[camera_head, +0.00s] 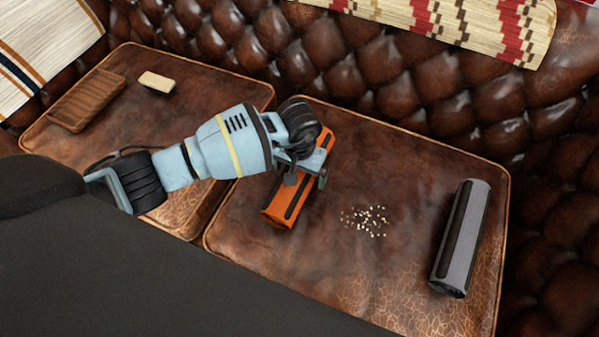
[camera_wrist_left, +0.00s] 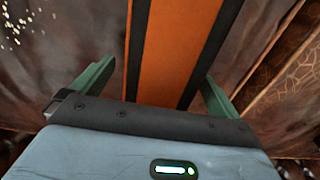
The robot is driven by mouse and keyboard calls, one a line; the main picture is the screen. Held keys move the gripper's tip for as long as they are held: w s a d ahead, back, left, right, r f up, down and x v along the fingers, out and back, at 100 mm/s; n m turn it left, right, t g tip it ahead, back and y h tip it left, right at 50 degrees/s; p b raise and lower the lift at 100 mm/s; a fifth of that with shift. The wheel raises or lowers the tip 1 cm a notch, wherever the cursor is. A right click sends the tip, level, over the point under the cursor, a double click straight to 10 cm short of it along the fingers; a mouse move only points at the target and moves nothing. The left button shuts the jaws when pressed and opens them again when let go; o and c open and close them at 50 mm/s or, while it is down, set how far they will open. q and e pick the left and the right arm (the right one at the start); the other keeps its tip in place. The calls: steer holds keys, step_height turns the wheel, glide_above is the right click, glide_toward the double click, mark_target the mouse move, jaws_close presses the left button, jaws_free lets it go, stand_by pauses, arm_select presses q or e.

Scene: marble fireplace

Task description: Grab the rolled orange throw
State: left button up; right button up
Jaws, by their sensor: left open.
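The rolled orange throw (camera_head: 281,208) with dark stripes lies on the right brown leather seat cushion (camera_head: 400,165). My left gripper (camera_head: 304,180) is directly above it and covers its middle. In the left wrist view the orange throw (camera_wrist_left: 175,50) runs between the two green fingers of the left gripper (camera_wrist_left: 152,85). The fingers are open, one on each side of the throw, with a gap showing on both sides. I cannot tell how far down they reach beside it. My right gripper is not in view.
A grey roll (camera_head: 461,238) with a dark stripe lies at the cushion's right. Pale crumbs (camera_head: 366,220) are scattered between it and the throw. A wooden tray (camera_head: 86,100) and a cream block (camera_head: 157,82) lie on the left cushion. The tufted backrest (camera_head: 390,75) rises behind.

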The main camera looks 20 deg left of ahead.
mark_target(281, 207)
arm_select(q)
steer(key=shift+c, duration=0.3)
steer(key=shift+r, duration=0.1)
steer(key=c, duration=1.1)
steer(key=shift+c, duration=0.2)
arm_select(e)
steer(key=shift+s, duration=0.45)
arm_select(q)
steer(key=shift+r, duration=0.55)
steer(key=r, duration=0.1)
steer(key=s+r+p, duration=0.1)
steer(key=shift+r, duration=0.3)
steer(key=s+p, duration=0.1)
steer(key=s, duration=0.4)
steer(key=s+p, duration=0.1)
steer(key=s, duration=0.4)
steer(key=s+r, duration=0.1)
steer(key=s, duration=0.4)
steer(key=shift+a+r+p, duration=0.1)
steer(key=shift+a+p, duration=0.05)
steer(key=shift+p, duration=0.25)
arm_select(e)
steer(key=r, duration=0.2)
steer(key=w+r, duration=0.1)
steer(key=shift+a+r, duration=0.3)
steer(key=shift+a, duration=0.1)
